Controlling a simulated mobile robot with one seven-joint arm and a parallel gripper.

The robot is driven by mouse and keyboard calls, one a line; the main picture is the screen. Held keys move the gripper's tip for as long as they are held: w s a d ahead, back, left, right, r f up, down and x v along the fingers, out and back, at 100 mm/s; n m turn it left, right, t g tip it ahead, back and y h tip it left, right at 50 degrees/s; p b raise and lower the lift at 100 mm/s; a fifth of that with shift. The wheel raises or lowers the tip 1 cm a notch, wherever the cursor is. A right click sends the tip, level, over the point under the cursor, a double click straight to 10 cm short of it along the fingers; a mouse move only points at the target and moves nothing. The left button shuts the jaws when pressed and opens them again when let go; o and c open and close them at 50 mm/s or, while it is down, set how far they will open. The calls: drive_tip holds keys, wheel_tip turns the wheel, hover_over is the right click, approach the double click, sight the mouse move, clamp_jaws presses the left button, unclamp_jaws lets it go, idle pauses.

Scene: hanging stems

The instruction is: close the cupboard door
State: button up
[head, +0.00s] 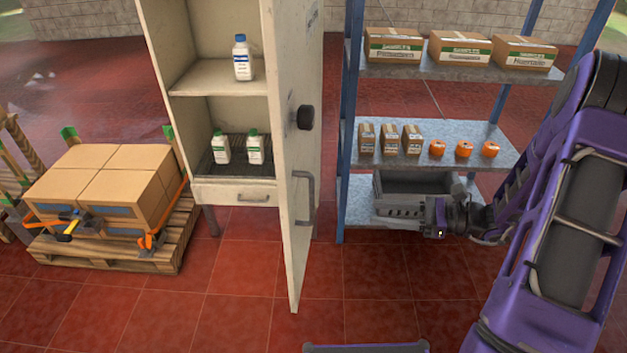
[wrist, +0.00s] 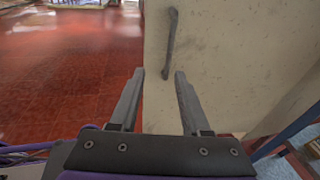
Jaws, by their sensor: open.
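The cream cupboard (head: 222,110) stands in the middle left of the head view. Its door (head: 297,170) is swung wide open toward me, seen nearly edge-on. A grey bar handle (head: 309,200) and a black knob (head: 305,117) are on the door's right side. My gripper (head: 382,211) is open and empty to the right of the door, at about handle height and apart from it. In the wrist view, my gripper (wrist: 159,73) points at the door panel (wrist: 240,65), with the handle (wrist: 170,42) ahead of the fingertips. The door's edge shows between the fingers.
White bottles (head: 242,58) stand inside the cupboard. A blue-post shelf rack (head: 349,100) with boxes, orange items and a grey crate (head: 420,184) stands close right, behind my gripper. A pallet (head: 110,255) with cartons is at left. Red floor (head: 240,285) before the cupboard is clear.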

drive_tip(key=w+a, duration=0.3)
drive_tip(key=a, duration=0.4)
drive_tip(key=w+a+r+m+t+y, duration=0.1)
drive_tip(key=w+a, duration=0.2)
drive_tip(key=a, duration=0.5)
drive_tip(key=shift+w+a+r+t, duration=0.3)
clamp_jaws()
idle(1.0)
